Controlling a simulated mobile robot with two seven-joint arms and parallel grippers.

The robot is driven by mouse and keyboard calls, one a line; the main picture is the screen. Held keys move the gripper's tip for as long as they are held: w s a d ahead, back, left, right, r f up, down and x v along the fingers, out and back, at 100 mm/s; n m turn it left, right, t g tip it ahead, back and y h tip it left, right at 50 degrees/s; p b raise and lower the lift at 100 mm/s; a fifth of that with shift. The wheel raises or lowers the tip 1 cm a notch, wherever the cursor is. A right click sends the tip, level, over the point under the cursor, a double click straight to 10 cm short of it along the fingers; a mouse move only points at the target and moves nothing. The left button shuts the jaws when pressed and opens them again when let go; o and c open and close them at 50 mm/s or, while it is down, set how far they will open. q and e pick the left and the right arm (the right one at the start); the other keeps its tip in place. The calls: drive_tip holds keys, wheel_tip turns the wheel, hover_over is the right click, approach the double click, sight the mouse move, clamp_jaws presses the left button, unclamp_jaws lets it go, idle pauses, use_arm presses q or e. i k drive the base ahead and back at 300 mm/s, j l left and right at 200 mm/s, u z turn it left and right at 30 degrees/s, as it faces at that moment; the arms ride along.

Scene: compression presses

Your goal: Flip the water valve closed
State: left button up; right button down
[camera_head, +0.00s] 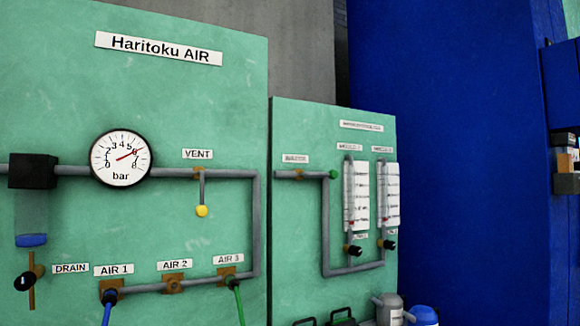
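The water valve (299,174) is a small brass body on a grey pipe, on the right green panel (300,230). It sits just under a small, blurred label (295,158) that appears to read WATER. A green knob (333,174) shows to its right, level with the pipe. The valve's lever appears to lie along the pipe toward this knob, but it is hard to tell from the pipe. Neither of my grippers is in view, and nothing touches the valve.
The left panel (60,110) carries a pressure gauge (121,158), a vent lever with a yellow knob (202,211) hanging down, and air hoses. Two flow meters (357,195) (389,195) stand right of the valve. Canisters (390,311) and black handles are at the bottom. A blue wall (460,150) is at right.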

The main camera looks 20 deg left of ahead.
sight(332, 175)
drive_tip(key=i+l+u, duration=0.2)
drive_tip(key=u, duration=0.25)
drive_tip(key=i+l+u, duration=0.15)
drive_tip(key=l+u, duration=0.25)
drive_tip(key=i+l+u, duration=0.1)
drive_tip(key=l+u, duration=0.15)
drive_tip(key=i+l+u, duration=0.2)
drive_tip(key=l+u, duration=0.25)
drive_tip(key=l, duration=0.15)
